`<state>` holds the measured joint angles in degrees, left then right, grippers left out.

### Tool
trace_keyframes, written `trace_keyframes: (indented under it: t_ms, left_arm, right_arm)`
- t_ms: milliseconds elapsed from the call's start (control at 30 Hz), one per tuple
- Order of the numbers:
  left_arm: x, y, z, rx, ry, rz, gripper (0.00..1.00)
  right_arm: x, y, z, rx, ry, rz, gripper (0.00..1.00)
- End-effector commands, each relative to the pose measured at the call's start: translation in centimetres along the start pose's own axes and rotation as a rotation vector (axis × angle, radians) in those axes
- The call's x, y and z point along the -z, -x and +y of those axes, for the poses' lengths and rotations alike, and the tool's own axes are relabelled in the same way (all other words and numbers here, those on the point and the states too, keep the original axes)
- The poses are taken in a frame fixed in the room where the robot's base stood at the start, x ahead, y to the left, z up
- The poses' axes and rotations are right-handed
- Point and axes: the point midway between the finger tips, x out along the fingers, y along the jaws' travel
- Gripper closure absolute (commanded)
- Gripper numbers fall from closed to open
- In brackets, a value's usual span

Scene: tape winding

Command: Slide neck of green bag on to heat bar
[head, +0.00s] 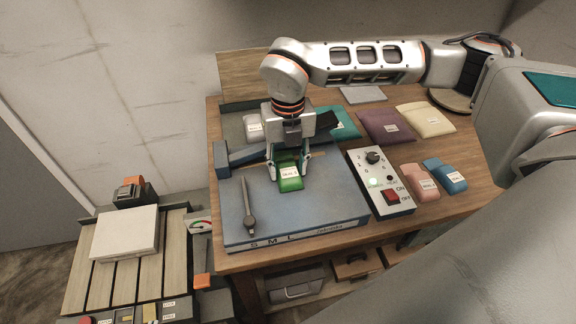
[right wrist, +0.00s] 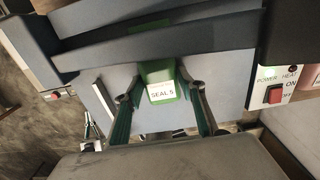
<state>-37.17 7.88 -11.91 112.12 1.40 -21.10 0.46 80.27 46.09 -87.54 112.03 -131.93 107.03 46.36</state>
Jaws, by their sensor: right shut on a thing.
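The small green bag (head: 290,183), with a white label, is between the fingers of my right gripper (head: 288,166), over the blue sealer bed. In the right wrist view the green bag (right wrist: 161,82) sits between both fingers, its label reading "SEAL S". The dark heat bar (right wrist: 200,45) runs across just beyond the bag's label. A green patch shows past the bar's far side. In the head view the heat bar (head: 244,153) shows at its left part; my gripper hides its middle.
The sealer bed (head: 325,208) has a grey lever (head: 248,208) on its left. A control box (head: 381,182) stands to the right, beside pink (head: 418,182) and blue (head: 444,175) bags. Purple (head: 385,126) and cream (head: 425,119) bags lie behind. A slatted side table (head: 84,285) is at left.

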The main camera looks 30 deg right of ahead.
Motion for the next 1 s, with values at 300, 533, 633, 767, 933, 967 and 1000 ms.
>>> trace_keyframes:
  t_ms: [300,533,633,767,933,967,1000]
  left_arm:
    - [-0.1,0.0,0.0,0.000,0.000,0.000,1.00]
    - [-0.1,0.0,0.0,0.000,0.000,0.000,1.00]
    - [-0.1,0.0,0.0,0.000,0.000,0.000,1.00]
    - [-0.2,0.0,0.0,0.000,-0.002,-0.002,1.00]
    - [-0.2,0.0,0.0,0.000,-0.002,-0.002,1.00]
    - [-0.1,0.0,0.0,0.000,-0.002,-0.002,1.00]
    - [-0.1,0.0,0.0,0.000,-0.001,-0.002,1.00]
  right_arm:
    - [0.0,0.0,0.0,0.000,0.000,0.000,0.82]
    - [0.0,0.0,0.0,0.000,0.000,0.000,0.41]
    - [0.0,0.0,0.0,0.000,0.000,0.000,0.41]
    - [0.0,0.1,0.0,0.000,0.000,0.000,0.41]
    - [-0.1,1.5,0.0,-0.002,0.000,-0.004,0.41]
    - [-0.1,2.0,0.0,-0.002,-0.001,-0.004,0.41]
    - [-0.1,2.7,0.1,-0.003,0.000,-0.004,0.41]
